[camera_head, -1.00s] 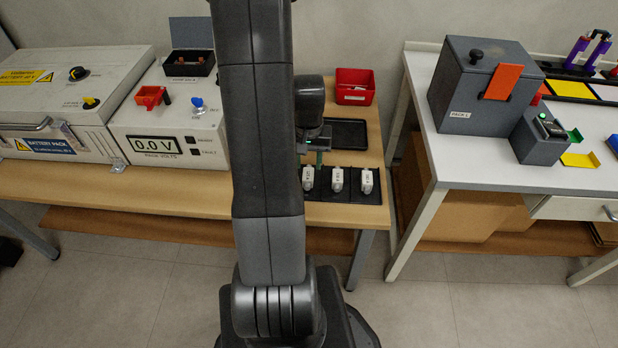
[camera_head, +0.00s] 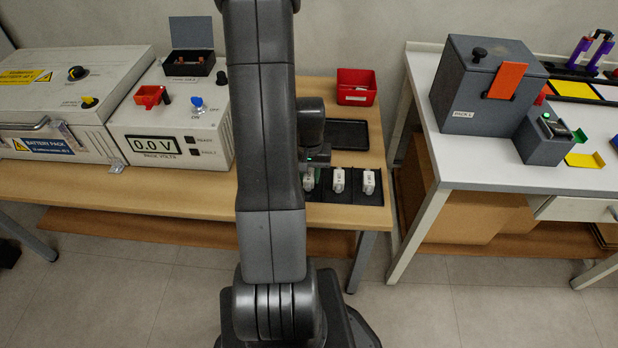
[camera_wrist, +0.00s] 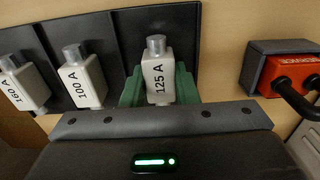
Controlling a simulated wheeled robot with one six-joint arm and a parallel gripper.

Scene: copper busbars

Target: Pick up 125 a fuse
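The 125 A fuse (camera_wrist: 157,78) is a white block with a grey metal cap, standing at the end of a black tray (camera_wrist: 112,40). My gripper (camera_wrist: 160,90) is low at this fuse, with one green finger on each side of it. The fingers look spread around its body; any small gap is hard to see. In the head view my gripper (camera_head: 309,178) is over the leftmost fuse, which it partly hides. The 100 A fuse (camera_wrist: 83,78) and the 160 A fuse (camera_wrist: 22,84) stand in the same row.
A red bin (camera_head: 356,87) and an empty black tray (camera_head: 348,134) lie behind the fuses. The battery pack unit (camera_head: 168,135) stands left on the wooden table. A white table (camera_head: 480,172) with a grey box (camera_head: 480,85) is at right, across a gap.

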